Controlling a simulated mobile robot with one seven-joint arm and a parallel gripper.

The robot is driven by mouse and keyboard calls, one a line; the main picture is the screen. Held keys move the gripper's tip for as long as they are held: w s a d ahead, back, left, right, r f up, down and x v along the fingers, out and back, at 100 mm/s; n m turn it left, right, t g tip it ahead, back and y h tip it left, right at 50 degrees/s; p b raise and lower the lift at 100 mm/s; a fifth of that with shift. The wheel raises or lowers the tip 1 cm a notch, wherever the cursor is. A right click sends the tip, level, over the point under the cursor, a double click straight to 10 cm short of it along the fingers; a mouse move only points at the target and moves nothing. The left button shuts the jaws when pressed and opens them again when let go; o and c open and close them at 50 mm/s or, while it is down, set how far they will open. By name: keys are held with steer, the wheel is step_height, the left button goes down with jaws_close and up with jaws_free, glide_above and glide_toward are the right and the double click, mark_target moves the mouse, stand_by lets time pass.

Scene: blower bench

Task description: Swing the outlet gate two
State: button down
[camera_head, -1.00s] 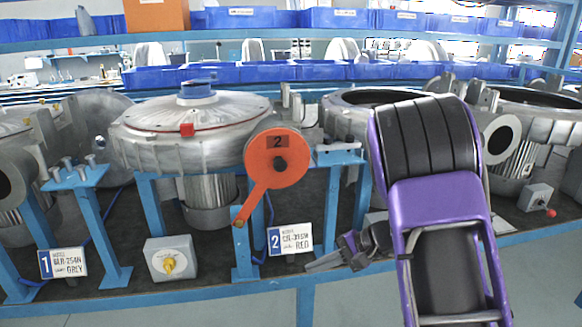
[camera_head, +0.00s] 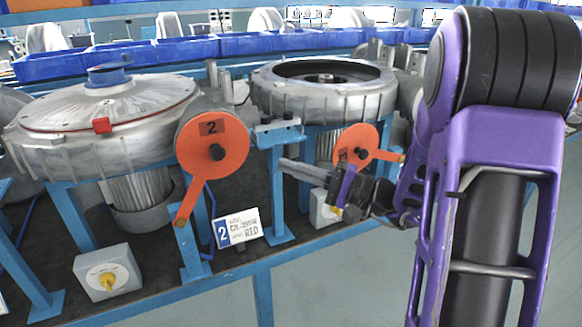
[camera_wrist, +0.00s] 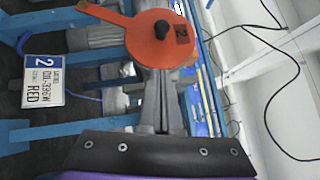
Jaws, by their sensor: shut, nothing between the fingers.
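The orange outlet gate two (camera_head: 222,165) is a round plate with a dark "2" label, a black knob at its centre and an arm hanging down to the left. It covers the outlet of the silver blower (camera_head: 100,115). In the wrist view, gate two (camera_wrist: 150,45) lies just beyond my fingers, its arm pointing to the upper left. My gripper (camera_head: 286,166) is shut and empty, to the right of gate two in the head view. In the wrist view, my gripper (camera_wrist: 163,75) points at the plate's lower edge; I cannot tell whether it touches.
A "2 RED" sign (camera_head: 238,229) stands below the gate. A control box with a yellow knob (camera_head: 107,272) is at the front left. Another orange gate (camera_head: 357,146) sits behind my gripper, by an open blower housing (camera_head: 322,97). Blue bench legs stand close by.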

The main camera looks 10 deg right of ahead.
mark_target(243, 158)
steer(key=a, duration=0.3)
steer(key=w+a+r, duration=0.1)
steer(key=a, duration=0.2)
steer(key=w+a+r+p, duration=0.1)
steer(key=a, duration=0.2)
steer(key=shift+a, duration=0.15)
